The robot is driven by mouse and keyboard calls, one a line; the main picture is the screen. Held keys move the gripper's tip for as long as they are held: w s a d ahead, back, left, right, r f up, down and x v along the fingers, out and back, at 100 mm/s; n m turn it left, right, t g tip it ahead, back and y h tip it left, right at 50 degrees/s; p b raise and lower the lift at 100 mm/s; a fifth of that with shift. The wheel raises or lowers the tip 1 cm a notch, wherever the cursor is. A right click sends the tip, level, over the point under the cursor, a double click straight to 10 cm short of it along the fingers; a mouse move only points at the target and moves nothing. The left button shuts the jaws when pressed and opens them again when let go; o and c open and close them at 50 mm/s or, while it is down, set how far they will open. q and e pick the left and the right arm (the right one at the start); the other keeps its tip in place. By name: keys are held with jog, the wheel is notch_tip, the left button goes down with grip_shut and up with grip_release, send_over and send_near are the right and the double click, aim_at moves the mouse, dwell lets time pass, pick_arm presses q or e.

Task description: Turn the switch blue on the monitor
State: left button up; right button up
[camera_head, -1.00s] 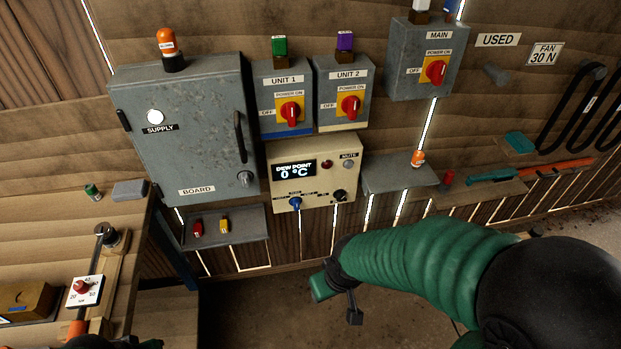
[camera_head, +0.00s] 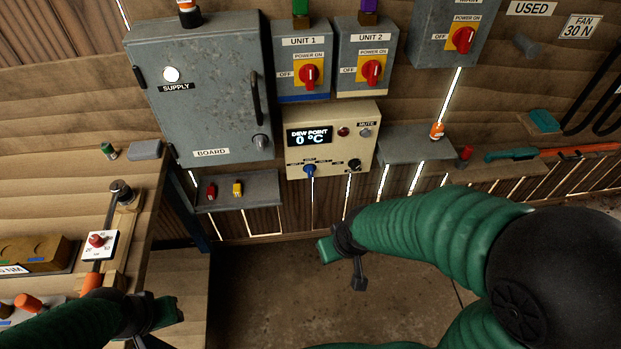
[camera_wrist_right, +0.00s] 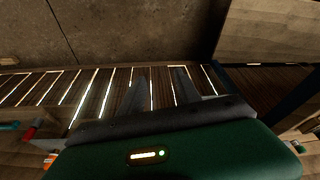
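The monitor (camera_head: 333,155) is a cream box on the wall with a display reading "DEW POINT 0 °C", a red lamp and a mute button. Its blue switch (camera_head: 309,170) is a small knob at the lower left of the front; a black knob (camera_head: 354,165) is at the lower right. My right gripper (camera_head: 342,264) is below the monitor, apart from it. In the right wrist view its two grey fingers (camera_wrist_right: 161,90) stand apart with nothing between them. My left gripper (camera_head: 160,325) is at the lower left by the bench, apart from the monitor; its fingers are unclear.
A grey shelf (camera_head: 262,190) with red and yellow pieces juts out left below the monitor. Another shelf (camera_head: 410,150) is to its right. Unit 1 (camera_head: 292,85) and Unit 2 (camera_head: 350,83) boxes hang above. A wooden bench (camera_head: 85,188) stands at the left.

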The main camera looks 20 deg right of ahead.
jog(key=w+f+t+b, duration=0.3)
jog(key=w+f+b, duration=0.4)
jog(key=f+b, duration=0.25)
jog(key=m+t+h+b, duration=0.35)
jog(key=t+b, duration=0.65)
jog(key=b, duration=1)
send_near(311, 178)
jog(key=shift+n+t+h, duration=0.35)
jog(key=shift+t+h, duration=0.05)
jog(key=shift+h, duration=0.05)
jog(key=b+x, duration=0.1)
jog(key=x, duration=0.2)
jog(key=b+x, duration=0.1)
jog(key=x, duration=0.2)
jog(key=f+b+x, duration=0.1)
jog(key=b+x, duration=0.1)
jog(key=x, duration=0.1)
jog(key=shift+w+a, duration=0.15)
jog(key=shift+a, duration=0.05)
jog(key=shift+c, duration=0.3)
grip_shut()
